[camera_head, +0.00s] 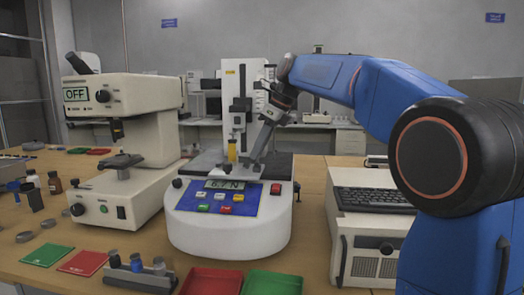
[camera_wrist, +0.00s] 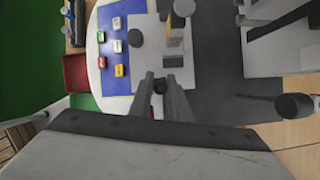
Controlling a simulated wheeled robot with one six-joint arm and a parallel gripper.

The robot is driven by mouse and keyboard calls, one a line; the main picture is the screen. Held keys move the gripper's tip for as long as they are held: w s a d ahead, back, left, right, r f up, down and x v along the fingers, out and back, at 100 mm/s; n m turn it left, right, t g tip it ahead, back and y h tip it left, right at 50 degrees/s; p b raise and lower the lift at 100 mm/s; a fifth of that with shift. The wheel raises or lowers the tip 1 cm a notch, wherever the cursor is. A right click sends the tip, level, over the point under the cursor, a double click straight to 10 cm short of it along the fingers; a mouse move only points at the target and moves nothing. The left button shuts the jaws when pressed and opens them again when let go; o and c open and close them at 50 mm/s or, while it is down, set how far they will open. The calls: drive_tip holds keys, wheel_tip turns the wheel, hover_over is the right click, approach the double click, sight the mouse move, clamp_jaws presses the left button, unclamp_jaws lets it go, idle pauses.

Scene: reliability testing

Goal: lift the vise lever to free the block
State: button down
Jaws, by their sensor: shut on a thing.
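The force tester (camera_head: 228,225) stands in the middle of the bench, its display reading 6.7 N. A small vise with a yellow block (camera_head: 232,152) sits on its dark plate under the column. In the wrist view the pale vise (camera_wrist: 178,58) is just beyond my fingertips, with a sliver of yellow on it. My gripper (camera_head: 256,160) reaches down from the right, beside the vise. In the wrist view my gripper (camera_wrist: 162,82) is shut on a dark round end, seemingly the vise lever (camera_wrist: 160,87). My fingers hide most of the lever.
A cream instrument (camera_head: 125,150) reading OFF stands at the left. Red (camera_head: 210,281) and green (camera_head: 272,284) trays lie in front. The tester's column (camera_head: 238,105) rises close to my gripper.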

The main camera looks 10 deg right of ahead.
drive_tip(key=shift+w+a+h, duration=0.1)
drive_tip(key=shift+a+h, duration=0.15)
drive_tip(key=shift+h, duration=0.25)
drive_tip(key=shift+g, duration=0.3)
drive_tip(key=c, duration=1.7)
unclamp_jaws()
drive_tip(key=shift+a, duration=0.1)
drive_tip(key=v, duration=1.7)
drive_tip(key=shift+r, duration=0.2)
